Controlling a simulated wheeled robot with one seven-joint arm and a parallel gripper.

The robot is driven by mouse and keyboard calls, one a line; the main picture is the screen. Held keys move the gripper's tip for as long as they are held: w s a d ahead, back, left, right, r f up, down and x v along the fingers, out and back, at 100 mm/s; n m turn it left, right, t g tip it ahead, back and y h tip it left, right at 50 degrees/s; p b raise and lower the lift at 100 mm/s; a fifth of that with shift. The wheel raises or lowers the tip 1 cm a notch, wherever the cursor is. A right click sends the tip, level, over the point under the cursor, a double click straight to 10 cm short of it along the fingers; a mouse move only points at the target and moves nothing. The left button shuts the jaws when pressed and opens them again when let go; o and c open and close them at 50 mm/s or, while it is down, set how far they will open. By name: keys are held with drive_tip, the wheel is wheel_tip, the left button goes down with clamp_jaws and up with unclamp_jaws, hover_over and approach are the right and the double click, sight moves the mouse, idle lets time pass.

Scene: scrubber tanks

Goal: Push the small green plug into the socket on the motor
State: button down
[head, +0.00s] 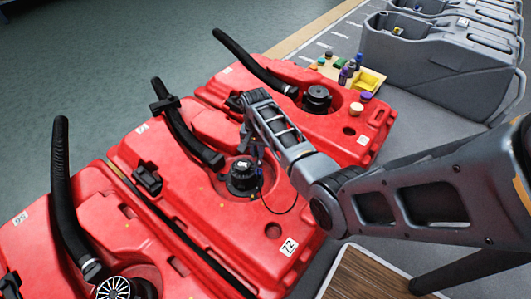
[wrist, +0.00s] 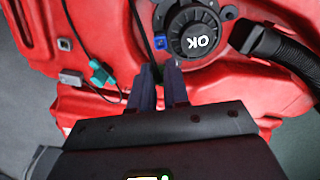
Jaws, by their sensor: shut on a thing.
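The black round motor (head: 242,178) marked OK sits on the middle red tank; it also shows in the wrist view (wrist: 195,37). A small blue connector (wrist: 160,42) shows at the motor's left edge in the wrist view. My gripper (wrist: 159,66) points at the motor's rim, just below this connector. A thin black cable (wrist: 141,32) runs down to between its fingertips. The fingers appear shut on this cable or its end, mostly hidden. A small green plug (wrist: 103,75) shows left of the fingers, apart from them, over the red tank.
A grey connector (wrist: 72,77) lies left of the green plug. A thick black hose (wrist: 285,48) is right of the motor. Other red tanks (head: 345,130) stand on both sides, with bottles and a yellow tray (head: 370,80) at the back.

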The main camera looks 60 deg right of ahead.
drive_tip(key=shift+r+p, duration=0.15)
drive_tip(key=shift+p, duration=0.2)
drive_tip(key=b, duration=0.6)
hover_over(258, 172)
drive_tip(key=shift+s+f, duration=0.1)
drive_tip(key=shift+f, duration=3.75)
drive_tip(key=shift+f+p, duration=0.25)
drive_tip(key=shift+p, duration=0.05)
drive_tip(key=shift+f, duration=0.35)
drive_tip(key=shift+f+b, duration=0.35)
drive_tip(key=shift+b, duration=0.2)
drive_tip(key=c, duration=0.5)
unclamp_jaws()
drive_tip(key=shift+c, duration=0.2)
drive_tip(key=shift+r, duration=0.1)
